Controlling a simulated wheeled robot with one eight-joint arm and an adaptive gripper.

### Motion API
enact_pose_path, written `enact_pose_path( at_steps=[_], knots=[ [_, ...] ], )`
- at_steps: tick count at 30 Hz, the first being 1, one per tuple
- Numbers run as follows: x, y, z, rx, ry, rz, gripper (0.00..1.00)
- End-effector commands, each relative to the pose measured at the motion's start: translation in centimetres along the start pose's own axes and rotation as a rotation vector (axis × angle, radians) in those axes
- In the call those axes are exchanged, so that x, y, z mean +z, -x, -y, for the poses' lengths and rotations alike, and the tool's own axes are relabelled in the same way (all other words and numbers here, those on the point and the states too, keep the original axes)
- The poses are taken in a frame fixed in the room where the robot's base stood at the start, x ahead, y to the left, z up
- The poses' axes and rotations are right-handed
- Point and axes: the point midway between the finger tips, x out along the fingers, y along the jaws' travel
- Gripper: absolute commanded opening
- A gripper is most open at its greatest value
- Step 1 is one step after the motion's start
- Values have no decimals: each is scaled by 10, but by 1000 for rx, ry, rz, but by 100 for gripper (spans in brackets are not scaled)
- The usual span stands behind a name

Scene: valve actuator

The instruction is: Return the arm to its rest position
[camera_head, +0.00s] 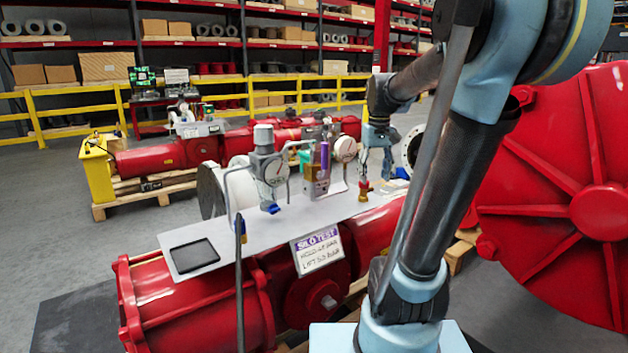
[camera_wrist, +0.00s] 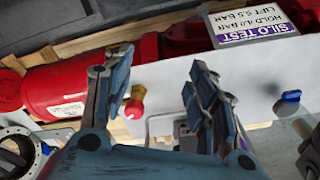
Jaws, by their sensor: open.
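My gripper (camera_head: 375,172) hangs at the end of my bent arm, above the far right part of the white panel on the red valve actuator (camera_head: 190,300). In the wrist view, the two blue fingers of my gripper (camera_wrist: 158,72) are spread apart with nothing between their tips. A small red knob with a yellow base (camera_head: 363,190) stands on the panel just below the fingers in the head view. In the wrist view the knob (camera_wrist: 135,106) shows beside the left finger; whether they touch is unclear.
The panel carries gauges (camera_head: 275,171), a purple-topped block (camera_head: 323,165), blue handles (camera_wrist: 291,96) and a SILO TEST sign (camera_head: 318,249). A large red ribbed disc (camera_head: 590,205) stands close right of my arm. Yellow railings (camera_head: 75,104) and shelves lie behind; grey floor is open at left.

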Motion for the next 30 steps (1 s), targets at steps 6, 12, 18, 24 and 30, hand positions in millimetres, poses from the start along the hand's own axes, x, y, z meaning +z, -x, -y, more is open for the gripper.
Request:
enact_pose_path(
  at_steps=[6, 12, 18, 24, 30],
  knots=[
    [61, -29, 10, 5, -36, -30, 52],
    [112, -63, 18, 8, -69, -58, 52],
    [158, -103, 26, 11, -102, -86, 52],
    [192, -140, 31, 12, -130, -110, 52],
    [207, -157, 34, 12, -142, -120, 52]
  ],
)
